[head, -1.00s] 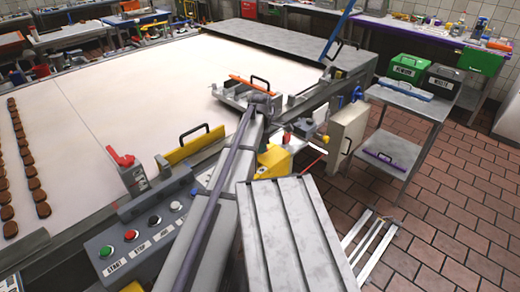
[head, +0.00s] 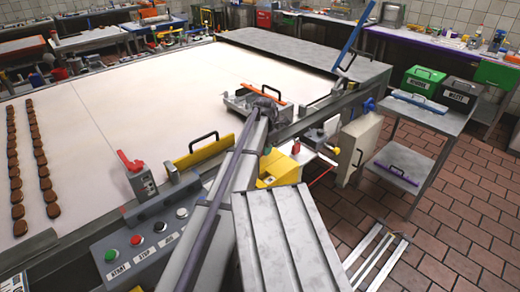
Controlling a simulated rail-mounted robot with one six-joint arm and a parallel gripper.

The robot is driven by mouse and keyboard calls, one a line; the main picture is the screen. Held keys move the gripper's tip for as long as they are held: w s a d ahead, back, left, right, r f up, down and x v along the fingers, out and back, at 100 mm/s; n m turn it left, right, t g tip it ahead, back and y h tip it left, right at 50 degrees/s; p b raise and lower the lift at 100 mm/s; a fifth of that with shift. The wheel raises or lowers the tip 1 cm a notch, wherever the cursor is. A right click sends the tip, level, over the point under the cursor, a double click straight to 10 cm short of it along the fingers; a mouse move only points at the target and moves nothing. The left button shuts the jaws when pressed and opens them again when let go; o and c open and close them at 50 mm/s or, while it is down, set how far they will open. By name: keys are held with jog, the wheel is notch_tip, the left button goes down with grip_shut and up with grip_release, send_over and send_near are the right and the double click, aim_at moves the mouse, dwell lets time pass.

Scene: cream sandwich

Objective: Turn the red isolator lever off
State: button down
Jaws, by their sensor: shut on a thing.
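The red isolator lever (head: 129,160) stands on a small grey switch box (head: 144,182) at the left front edge of the belt. The lever points up and leans left. My gripper (head: 266,98) is at the end of my arm over the belt, well to the right of the lever and apart from it. It is at a grey tray-like part (head: 236,104) with an orange bar (head: 278,93). It is shut, seemingly on the black handle at that bar; the fingers are small and partly hidden by my arm.
A yellow guard (head: 203,153) with a black handle stands between the lever and my gripper. The control panel (head: 118,252) with several buttons lies in front of the lever. Brown biscuits (head: 45,180) lie in rows on the left. The belt's middle (head: 140,100) is clear.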

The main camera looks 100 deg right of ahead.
dwell(0.4)
jog(key=c, duration=1)
grip_release()
jog(key=shift+o, duration=0.2)
notch_tip(320, 180, up, 11)
jog(key=p, duration=1)
jog(key=shift+p, duration=0.4)
